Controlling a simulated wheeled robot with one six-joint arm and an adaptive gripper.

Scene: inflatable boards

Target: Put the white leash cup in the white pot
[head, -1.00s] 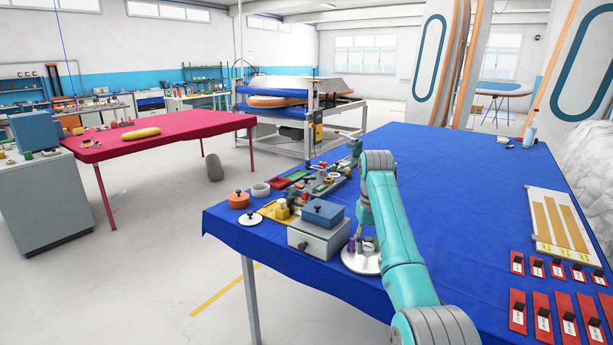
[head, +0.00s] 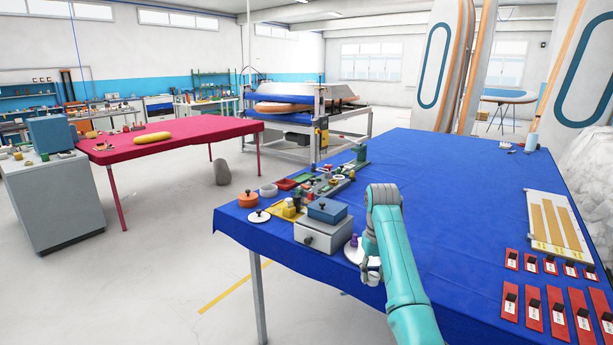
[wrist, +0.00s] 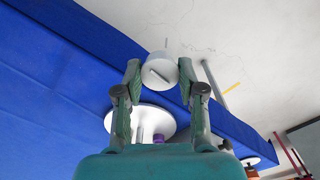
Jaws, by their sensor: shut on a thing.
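The white leash cup (wrist: 163,72) is a short pale cylinder with a bar or slot on its face. In the wrist view it sits between the fingertips of my gripper (wrist: 162,80), which is shut on it. In the head view my gripper (head: 371,268) is just in front of a white round plate (head: 352,252), near the blue table's front edge; my arm partly hides it. An open white round vessel (head: 268,190), which looks like the white pot, stands farther back on the left of the blue table. A white lid with a dark knob (head: 259,216) lies in front of it.
A grey box with a blue top (head: 324,235) stands between my gripper and the white vessel. An orange lidded pot (head: 248,200) is beside the vessel. A purple item (head: 354,240) stands on the round plate. The blue table's middle (head: 450,220) is clear.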

